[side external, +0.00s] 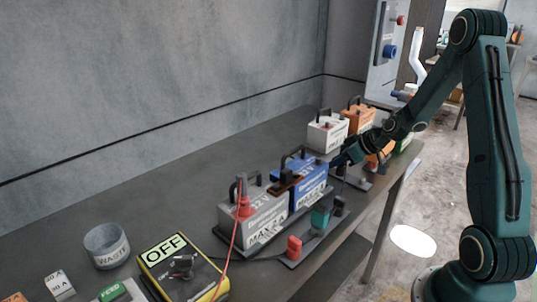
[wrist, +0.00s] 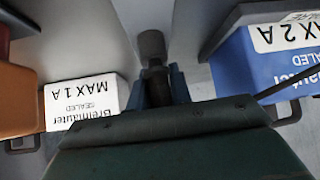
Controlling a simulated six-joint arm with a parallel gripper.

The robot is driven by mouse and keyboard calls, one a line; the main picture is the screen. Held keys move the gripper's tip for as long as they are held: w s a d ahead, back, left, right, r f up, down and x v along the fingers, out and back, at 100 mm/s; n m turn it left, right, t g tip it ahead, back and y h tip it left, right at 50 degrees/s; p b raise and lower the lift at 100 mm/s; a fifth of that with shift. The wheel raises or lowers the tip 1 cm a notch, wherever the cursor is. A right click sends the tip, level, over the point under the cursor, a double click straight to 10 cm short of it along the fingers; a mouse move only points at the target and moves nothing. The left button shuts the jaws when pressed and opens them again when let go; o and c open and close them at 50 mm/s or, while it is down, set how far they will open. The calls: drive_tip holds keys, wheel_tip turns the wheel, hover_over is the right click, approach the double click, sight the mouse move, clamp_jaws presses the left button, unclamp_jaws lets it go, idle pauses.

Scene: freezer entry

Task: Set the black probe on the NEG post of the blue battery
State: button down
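The blue battery (side external: 310,172) stands behind the grey battery on a dark tray, with a black handle on top; its blue side and "MAX 2 A" label show at the right of the wrist view (wrist: 262,62). I cannot make out which post is NEG. My gripper (side external: 341,161) is just right of the blue battery, between it and the white battery. In the wrist view, my blue fingers (wrist: 159,88) are closed around a dark, slim piece with a thicker round end, apparently the black probe (wrist: 151,45). A black cable (wrist: 290,82) runs off to the right. The probe is apart from the blue battery.
The grey battery (side external: 255,222) has a red probe (side external: 242,200) on it with a red cable. A white battery (side external: 327,133) and an orange one (side external: 357,118) stand behind. The yellow meter (side external: 180,268) reads OFF. A waste cup (side external: 106,246) stands left.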

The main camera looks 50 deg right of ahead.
drive_tip(key=shift+r, duration=0.15)
wheel_tip(320, 180, up, 20)
idle(0.9)
idle(0.8)
drive_tip(key=shift+r, duration=0.75)
drive_tip(key=shift+r, duration=0.35)
drive_tip(key=shift+r, duration=0.65)
drive_tip(key=shift+r, duration=0.1)
drive_tip(key=shift+a, duration=0.1)
